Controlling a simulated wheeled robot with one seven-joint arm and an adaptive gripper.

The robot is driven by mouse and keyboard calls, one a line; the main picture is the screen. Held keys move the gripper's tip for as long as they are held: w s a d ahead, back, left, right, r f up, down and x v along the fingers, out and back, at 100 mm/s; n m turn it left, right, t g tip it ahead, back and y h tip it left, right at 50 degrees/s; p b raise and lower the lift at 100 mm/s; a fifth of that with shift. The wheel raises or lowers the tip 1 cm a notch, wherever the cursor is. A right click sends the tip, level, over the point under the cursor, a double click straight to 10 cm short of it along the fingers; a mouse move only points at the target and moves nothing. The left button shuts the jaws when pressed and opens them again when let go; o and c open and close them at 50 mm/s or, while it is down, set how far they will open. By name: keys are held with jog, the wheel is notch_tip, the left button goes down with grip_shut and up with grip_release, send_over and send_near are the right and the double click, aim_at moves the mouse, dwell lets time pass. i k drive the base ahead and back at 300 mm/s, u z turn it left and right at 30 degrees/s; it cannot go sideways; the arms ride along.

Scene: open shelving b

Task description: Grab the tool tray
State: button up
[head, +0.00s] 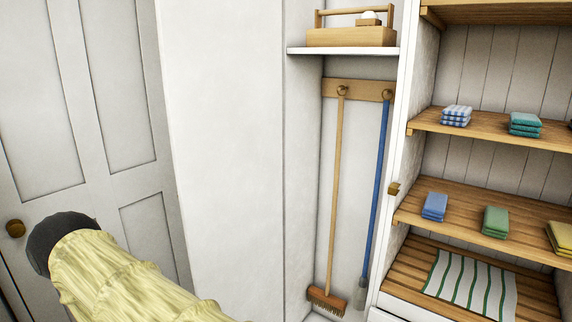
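The tool tray, a wooden tray with a raised bar handle (350,37), sits on a small white shelf (343,51) high up at the top centre-right of the head view. A small wooden item with something white and round on top shows at the tray's right side. My arm, in a pale yellow sleeve with a dark end, crosses the lower left, well away from the tray. My gripper's fingers are not visible.
Below the shelf a broom (336,190) and a blue-handled tool (376,190) hang from a wooden peg rail (357,89). Open wooden shelving (470,190) with folded cloths stands at the right. A panelled door (85,110) is at the left. Bare white wall (225,130) lies between.

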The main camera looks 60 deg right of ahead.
aim_at(377, 36)
jog(key=z, duration=2.55)
